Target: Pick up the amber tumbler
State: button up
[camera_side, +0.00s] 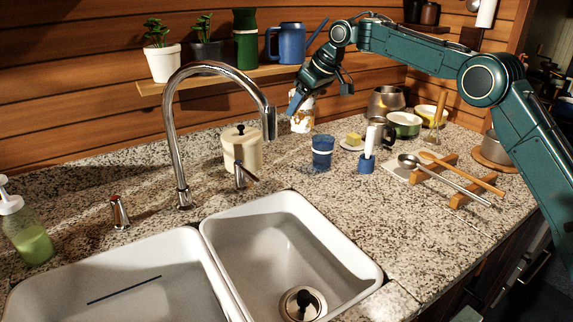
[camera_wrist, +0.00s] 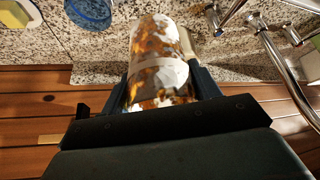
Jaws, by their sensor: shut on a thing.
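The amber tumbler (camera_side: 302,120) has mottled amber and white patches with a pale band. It is at the back of the counter in the side view, near the wall. In the wrist view the tumbler (camera_wrist: 160,62) fills the space between the two fingers. My gripper (camera_side: 297,101) is shut on it, and the fingers hide part of its sides. It looks about upright in the side view. I cannot tell whether its base touches the counter.
A blue glass (camera_side: 322,152) stands in front of the tumbler, and a cream canister (camera_side: 242,148) stands to its left. The tall faucet (camera_side: 180,140) rises left of my gripper. A shelf with a blue watering can (camera_side: 291,43) is above. A yellow sponge (camera_side: 354,139) lies to the right.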

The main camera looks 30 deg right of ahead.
jog(key=shift+r, duration=1.8)
jog(key=shift+r, duration=0.15)
jog(key=o, duration=0.4)
jog(key=c, duration=0.4)
jog(key=shift+s+a, duration=0.1)
jog(key=shift+a, duration=0.15)
